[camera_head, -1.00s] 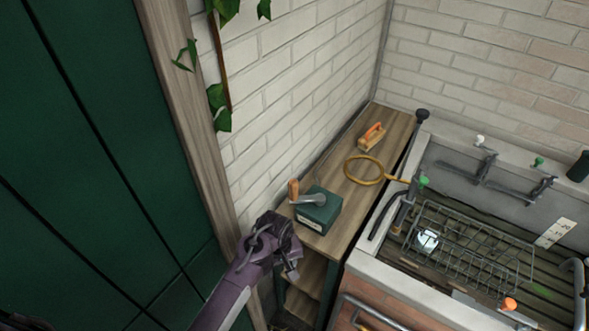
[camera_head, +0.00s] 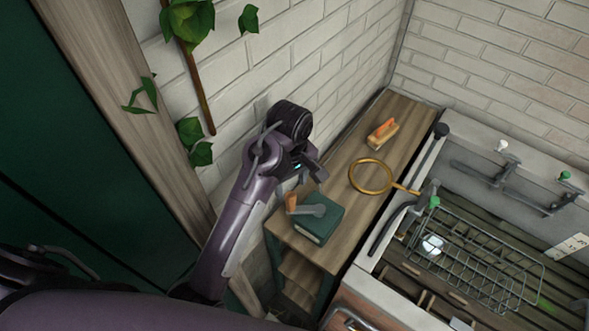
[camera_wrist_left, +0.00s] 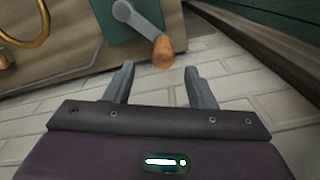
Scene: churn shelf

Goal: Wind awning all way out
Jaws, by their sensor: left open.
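The green crank box (camera_head: 319,220) sits on the near end of the wooden shelf against the brick wall. Its grey crank arm (camera_head: 308,210) carries an orange-brown wooden handle (camera_head: 291,203) that points up at the left. In the left wrist view the handle (camera_wrist_left: 163,52) shows just beyond and between the fingertips, apart from them. My left gripper (camera_head: 316,174) is above and behind the box, and its jaws are open and empty in the wrist view (camera_wrist_left: 158,78). The awning is not in view. My right gripper is not in view.
An orange-handled brush (camera_head: 382,134) and a brass ring with a handle (camera_head: 354,180) lie farther along the shelf (camera_head: 347,226). A sink (camera_head: 458,166) with a wire rack (camera_head: 478,248) stands to the right. The brick wall (camera_head: 300,60) is close behind my left arm.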

